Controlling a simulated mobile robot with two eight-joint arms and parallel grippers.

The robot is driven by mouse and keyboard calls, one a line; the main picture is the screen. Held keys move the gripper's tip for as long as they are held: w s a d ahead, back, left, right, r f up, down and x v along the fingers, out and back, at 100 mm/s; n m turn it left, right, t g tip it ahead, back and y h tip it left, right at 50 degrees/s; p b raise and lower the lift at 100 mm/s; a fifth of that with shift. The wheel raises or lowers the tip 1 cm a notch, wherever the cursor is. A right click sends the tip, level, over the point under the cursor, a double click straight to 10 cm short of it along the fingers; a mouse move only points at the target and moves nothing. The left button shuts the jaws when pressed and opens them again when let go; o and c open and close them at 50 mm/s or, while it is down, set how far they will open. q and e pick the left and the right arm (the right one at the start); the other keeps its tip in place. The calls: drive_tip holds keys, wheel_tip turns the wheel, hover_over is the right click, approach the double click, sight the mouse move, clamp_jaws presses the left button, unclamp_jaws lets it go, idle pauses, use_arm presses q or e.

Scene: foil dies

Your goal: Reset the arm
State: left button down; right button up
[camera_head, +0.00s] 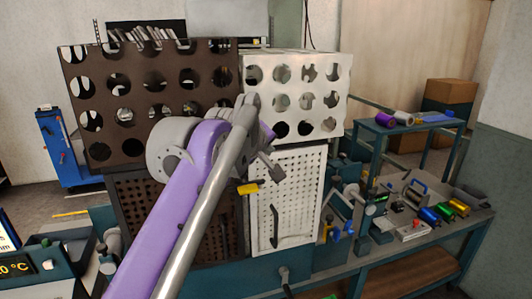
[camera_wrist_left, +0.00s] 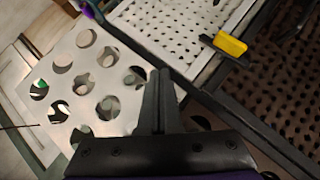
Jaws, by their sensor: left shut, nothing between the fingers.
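My left arm, purple and grey, rises from the bottom left in the head view and crosses in front of the brown and white perforated panels. Its gripper (camera_head: 272,170) is near the middle, in front of the border between the panels. In the left wrist view the gripper (camera_wrist_left: 160,75) has its two dark fingers together, with nothing between them. The white panel with large round holes (camera_wrist_left: 100,85) shows behind and to the left of the fingers. My right gripper is not in view.
The brown panel (camera_head: 100,70) and white panel (camera_head: 340,95) stand above two doors with small holes. A workbench (camera_head: 400,250) at right carries tools and coloured rolls.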

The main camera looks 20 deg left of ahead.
use_arm(q)
drive_tip(key=shift+s, duration=0.2)
drive_tip(key=s+f+m+g, duration=0.2)
drive_tip(key=s+f+m, duration=0.1)
drive_tip(key=s+f, duration=0.6)
drive_tip(key=s+f+m+g, duration=0.1)
drive_tip(key=s+f+m, duration=0.3)
drive_tip(key=s+f, duration=0.5)
drive_tip(key=s+f+m+g, duration=0.2)
drive_tip(key=s+f, duration=0.8)
drive_tip(key=f, duration=1)
drive_tip(key=shift+a+f+m+g, duration=0.3)
drive_tip(key=shift+a+m, duration=0.05)
drive_tip(key=shift+m, duration=0.45)
